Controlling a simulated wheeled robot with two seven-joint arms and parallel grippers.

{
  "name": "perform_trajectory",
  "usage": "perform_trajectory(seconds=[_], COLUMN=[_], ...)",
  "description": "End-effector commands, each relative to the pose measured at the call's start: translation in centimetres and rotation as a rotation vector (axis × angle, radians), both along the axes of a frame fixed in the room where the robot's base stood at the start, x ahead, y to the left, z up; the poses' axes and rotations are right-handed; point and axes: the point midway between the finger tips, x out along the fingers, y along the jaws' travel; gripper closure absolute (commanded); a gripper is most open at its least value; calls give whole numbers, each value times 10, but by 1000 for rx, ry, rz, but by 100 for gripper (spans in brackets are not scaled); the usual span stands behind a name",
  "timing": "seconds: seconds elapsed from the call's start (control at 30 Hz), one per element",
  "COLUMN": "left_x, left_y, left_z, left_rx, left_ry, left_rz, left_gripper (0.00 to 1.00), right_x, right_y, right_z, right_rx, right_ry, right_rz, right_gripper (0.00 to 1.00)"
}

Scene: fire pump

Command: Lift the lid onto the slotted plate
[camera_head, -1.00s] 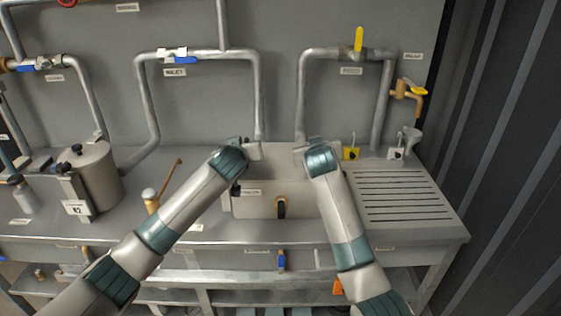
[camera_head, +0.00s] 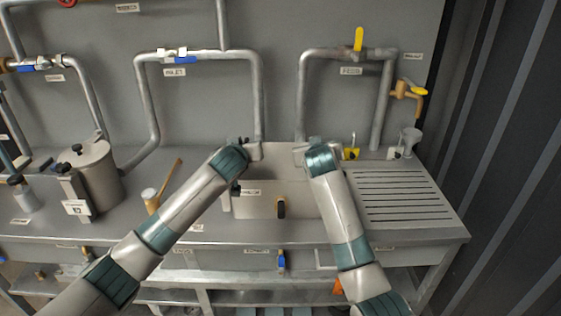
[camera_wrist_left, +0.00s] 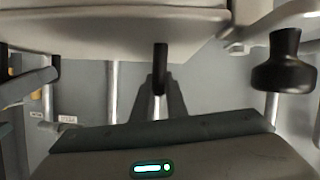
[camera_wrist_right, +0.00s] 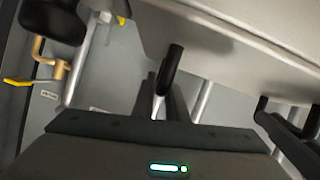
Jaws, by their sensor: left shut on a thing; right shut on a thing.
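The lid (camera_head: 275,163) looks like a flat grey panel over the grey tank (camera_head: 258,206) in the middle of the bench. I cannot tell whether it touches the tank. My left gripper (camera_head: 256,150) is at its far left side, shut on a small black handle (camera_wrist_left: 160,58). My right gripper (camera_head: 302,152) is at its far right side, shut on another black handle (camera_wrist_right: 172,62). A pale slab edge shows above both grippers in the wrist views. The fingertips are largely hidden in the head view. The slotted plate (camera_head: 405,196) lies bare to the right.
A yellow-handled part (camera_head: 352,153) and a pale funnel (camera_head: 410,138) stand behind the slotted plate. Pipes with valves run along the back wall. A metal pot (camera_head: 95,175) and a wooden-handled tool (camera_head: 153,200) are at left. A dark ribbed wall (camera_head: 500,150) bounds the right.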

Motion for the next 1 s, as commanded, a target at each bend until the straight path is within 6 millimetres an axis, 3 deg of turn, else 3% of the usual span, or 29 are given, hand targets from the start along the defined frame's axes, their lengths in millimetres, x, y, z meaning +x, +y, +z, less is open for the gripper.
perform_trajectory(seconds=[1.0], left_x=[1], left_y=[1], left_z=[6], left_rx=[-1], left_ry=[-3], left_rz=[2], left_gripper=[100], right_x=[0], right_y=[0], right_z=[6], right_rx=[0], right_ry=[-3], right_rz=[1], right_gripper=[100])
